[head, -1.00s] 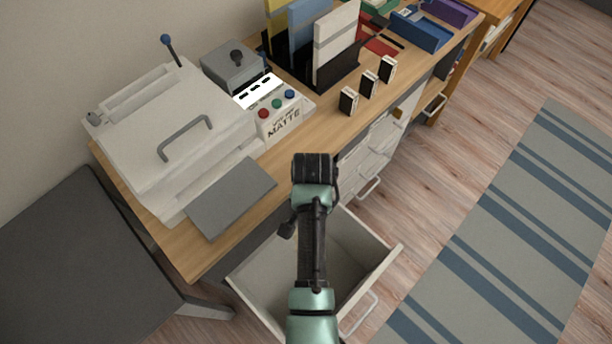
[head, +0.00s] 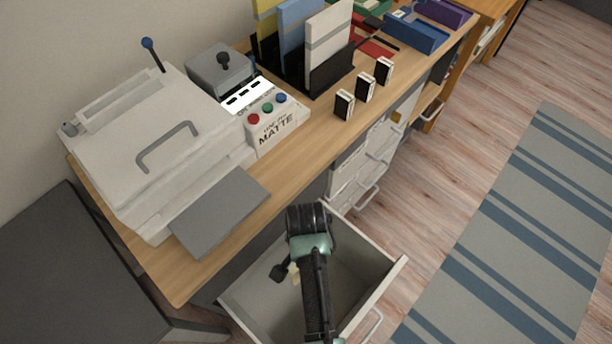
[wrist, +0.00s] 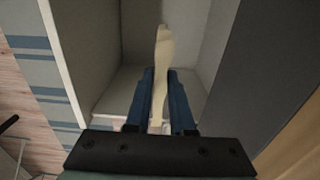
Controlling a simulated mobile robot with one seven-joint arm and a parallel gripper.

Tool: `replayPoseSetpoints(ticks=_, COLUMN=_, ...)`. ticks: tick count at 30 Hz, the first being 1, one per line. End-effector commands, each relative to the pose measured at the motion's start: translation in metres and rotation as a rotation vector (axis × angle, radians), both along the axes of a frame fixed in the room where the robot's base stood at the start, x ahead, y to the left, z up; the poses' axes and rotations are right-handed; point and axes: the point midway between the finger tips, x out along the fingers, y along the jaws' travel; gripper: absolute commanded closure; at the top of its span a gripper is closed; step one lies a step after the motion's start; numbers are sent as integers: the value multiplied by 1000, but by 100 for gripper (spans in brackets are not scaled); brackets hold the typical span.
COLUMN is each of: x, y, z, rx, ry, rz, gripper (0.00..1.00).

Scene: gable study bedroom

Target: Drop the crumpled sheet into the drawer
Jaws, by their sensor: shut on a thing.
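The crumpled sheet (wrist: 162,60) is a narrow cream piece between the two blue fingers of my gripper (wrist: 160,76) in the wrist view. My gripper is shut on it. A small cream bit of the sheet (head: 293,273) shows beside my arm in the head view; my wrist and arm hide the fingers there. The open drawer (head: 360,246) is pulled out from under the desk, pale inside. My gripper is over the drawer opening and points down into it. The drawer's walls (wrist: 88,50) surround the sheet in the wrist view. I cannot tell how far above the floor it is.
A white press (head: 130,150) with a grey tray (head: 218,205) stands on the desk above the drawer. Three small black-and-white boxes (head: 365,88) stand along the desk edge. Closed drawers (head: 362,165) are beside the open one. A dark surface (head: 75,270) is at left.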

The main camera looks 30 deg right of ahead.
Motion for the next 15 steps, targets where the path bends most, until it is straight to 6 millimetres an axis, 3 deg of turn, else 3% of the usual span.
replayPoseSetpoints(ticks=9, x=0, y=0, z=-4, rx=0, ry=0, rz=0, gripper=100)
replayPoseSetpoints(ticks=10, x=0, y=0, z=-4, rx=0, ry=0, rz=0, gripper=77)
replayPoseSetpoints(ticks=15, x=0, y=0, z=-4, rx=0, ry=0, rz=0, gripper=46)
